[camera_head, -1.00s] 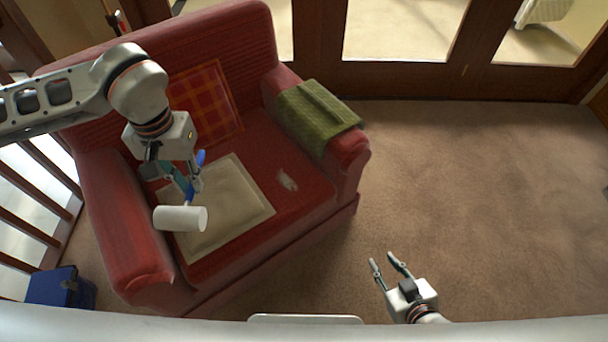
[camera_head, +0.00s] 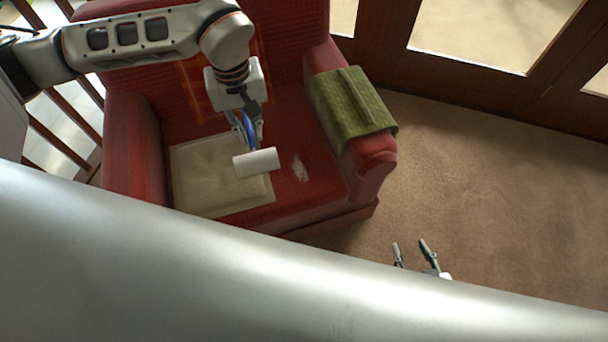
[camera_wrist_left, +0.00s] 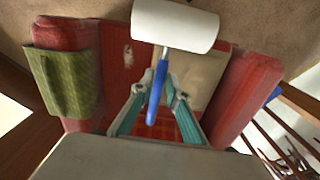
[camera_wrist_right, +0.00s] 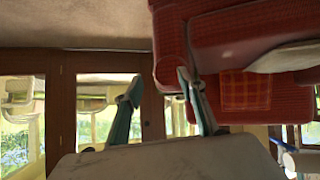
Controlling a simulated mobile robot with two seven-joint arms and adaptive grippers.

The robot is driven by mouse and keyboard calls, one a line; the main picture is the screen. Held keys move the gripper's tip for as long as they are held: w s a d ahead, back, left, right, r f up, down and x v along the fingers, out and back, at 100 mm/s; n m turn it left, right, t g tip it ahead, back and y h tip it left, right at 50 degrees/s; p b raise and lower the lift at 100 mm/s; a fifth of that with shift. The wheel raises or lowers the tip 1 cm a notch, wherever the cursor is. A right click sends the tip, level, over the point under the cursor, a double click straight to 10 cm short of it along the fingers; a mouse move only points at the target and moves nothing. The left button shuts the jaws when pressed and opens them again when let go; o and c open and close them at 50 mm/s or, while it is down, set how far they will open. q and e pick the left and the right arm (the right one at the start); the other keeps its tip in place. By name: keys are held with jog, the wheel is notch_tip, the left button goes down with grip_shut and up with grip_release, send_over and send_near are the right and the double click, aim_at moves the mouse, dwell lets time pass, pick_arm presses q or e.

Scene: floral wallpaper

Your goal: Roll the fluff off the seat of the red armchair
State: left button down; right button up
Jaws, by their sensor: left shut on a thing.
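The red armchair (camera_head: 310,195) stands ahead of me, and its seat shows between its arms. A small patch of pale fluff (camera_head: 300,168) lies on the bare red seat, right of a beige pad; it also shows in the left wrist view (camera_wrist_left: 128,54). My left gripper (camera_head: 250,140) is shut on the blue handle of a lint roller with a white roll (camera_head: 256,163). The roller is over the seat, just left of the fluff in the head view, and appears to be above the surface. My right gripper (camera_head: 414,254) is open and empty over the carpet, low right.
The beige pad (camera_head: 195,190) covers the left part of the seat. A green cloth (camera_head: 352,108) hangs over the chair's right arm. Carpet (camera_head: 480,190) is clear to the right, with glazed doors behind. A railing (camera_head: 60,145) stands at the left.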

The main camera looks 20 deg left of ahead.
pick_arm(q)
jog(key=w+d+f+m+b, duration=0.1)
jog(key=d+f+m+b, duration=0.2)
jog(key=f+m, duration=0.7)
jog(key=w+d+f+m+b, duration=0.2)
jog(key=d+f+m+b, duration=0.1)
jog(key=f+m, duration=0.7)
jog(key=w+d+f+m+b, duration=0.2)
jog(key=d+f+m, duration=0.2)
jog(key=f+m, duration=0.7)
jog(key=shift+d+m+b, duration=0.1)
jog(key=shift+m+b, duration=0.3)
jog(key=shift+m, duration=2.1)
jog(key=shift+w+f+b, duration=0.15)
jog(key=shift+f+b, duration=0.5)
jog(key=shift+f, duration=0.15)
jog(key=shift+w+f, duration=0.1)
pick_arm(e)
jog(key=shift+n, duration=0.4)
jog(key=f, duration=0.1)
jog(key=w+f, duration=0.1)
jog(key=f, duration=0.2)
jog(key=shift+w+a+f, duration=0.1)
jog(key=shift+w+f, duration=0.15)
jog(key=shift+w, duration=0.05)
